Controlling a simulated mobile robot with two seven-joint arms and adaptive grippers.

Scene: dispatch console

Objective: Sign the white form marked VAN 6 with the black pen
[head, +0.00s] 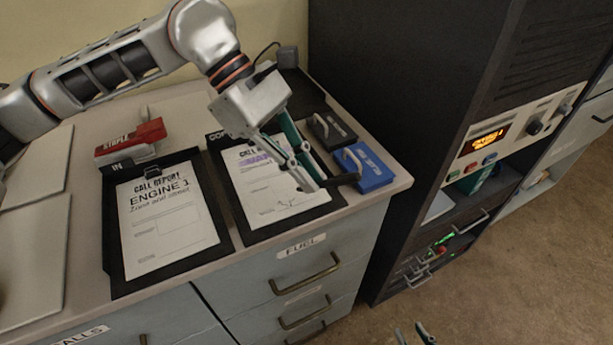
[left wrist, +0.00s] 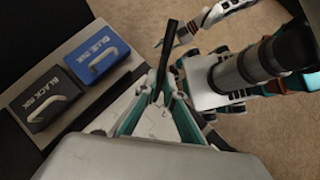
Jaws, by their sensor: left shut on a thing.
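My left gripper (head: 312,182) is shut on a black pen (head: 344,180) above the right clipboard's front right part. The pen also shows between the fingers in the left wrist view (left wrist: 165,48). Below is a white form (head: 262,185) headed CALL REPORT, with purple lettering partly hidden by the gripper; I cannot read its name. A dark scribble shows near its lower edge. I cannot tell whether the pen touches the paper. Another white form (head: 165,225), marked ENGINE 1, lies on the left clipboard. My right gripper (head: 414,335) is open and empty, low in front of the cabinet.
A blue ink box (head: 376,178) and a black ink box (head: 330,132) stand right of the clipboard, by the counter's edge. A red stapler (head: 135,137) lies behind the left clipboard. A tall dark rack (head: 400,100) stands to the right.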

